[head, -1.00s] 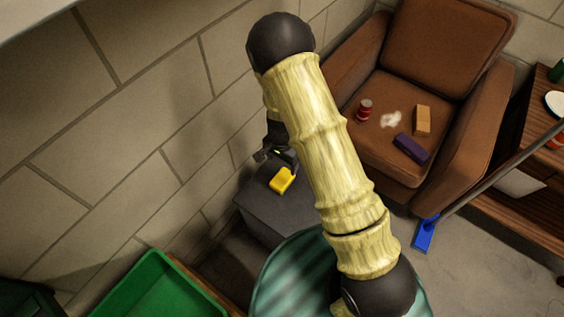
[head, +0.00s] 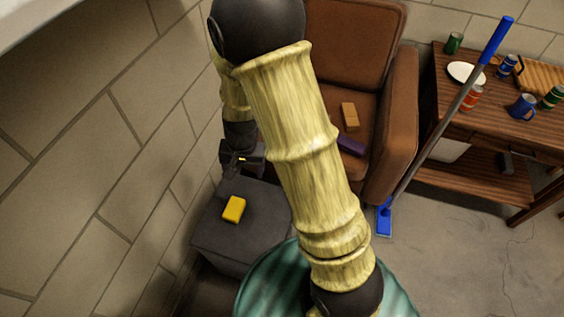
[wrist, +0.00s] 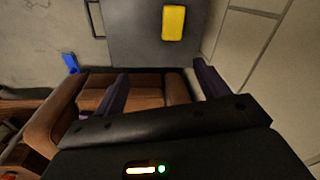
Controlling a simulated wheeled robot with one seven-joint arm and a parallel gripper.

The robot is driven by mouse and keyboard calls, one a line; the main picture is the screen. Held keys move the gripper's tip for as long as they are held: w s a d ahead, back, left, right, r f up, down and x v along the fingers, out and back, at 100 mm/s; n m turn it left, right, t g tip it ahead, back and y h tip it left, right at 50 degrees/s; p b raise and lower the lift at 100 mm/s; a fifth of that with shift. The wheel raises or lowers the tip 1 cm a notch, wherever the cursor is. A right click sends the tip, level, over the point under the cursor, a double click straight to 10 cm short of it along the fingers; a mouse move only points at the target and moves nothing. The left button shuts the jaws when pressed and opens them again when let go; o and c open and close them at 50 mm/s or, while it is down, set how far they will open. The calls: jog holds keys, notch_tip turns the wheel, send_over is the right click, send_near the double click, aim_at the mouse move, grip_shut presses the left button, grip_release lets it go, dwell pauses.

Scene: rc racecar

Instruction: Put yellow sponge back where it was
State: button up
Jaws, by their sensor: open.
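The yellow sponge (head: 234,209) lies on top of a dark grey box-like stand (head: 219,238) beside the wall. In the wrist view the sponge (wrist: 173,22) lies on the grey top (wrist: 136,38), near the upper edge of the picture. My gripper (head: 243,163) is above the far side of the stand, apart from the sponge. In the wrist view my gripper (wrist: 160,88) has its two dark fingers spread wide with nothing between them. My arm hides part of the armchair in the head view.
A brown armchair (head: 393,140) stands behind the stand, with a tan block (head: 350,116) and a purple block (head: 351,146) on its seat. A blue-ended mop (head: 440,125) leans by a wooden table (head: 455,120) holding cans, a mug and a plate. Floor at right is clear.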

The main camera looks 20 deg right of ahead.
jog(key=s+d+r+n+t, duration=0.1)
jog(key=s+d+r+n, duration=0.3)
jog(key=s+d+r, duration=0.4)
notch_tip(320, 180, up, 3)
jog(key=shift+s+r+t+h, duration=0.15)
jog(key=shift+s+t+h, duration=0.2)
jog(key=shift+s, duration=0.5)
jog(key=w+p+v, duration=0.2)
jog(key=p+v, duration=0.8)
jog(key=p, duration=0.1)
jog(key=w+r+p+v, duration=0.1)
jog(key=w+p+v, duration=0.2)
jog(key=p+v, duration=0.8)
jog(key=shift+r, duration=0.35)
jog(key=shift+a+f, duration=0.1)
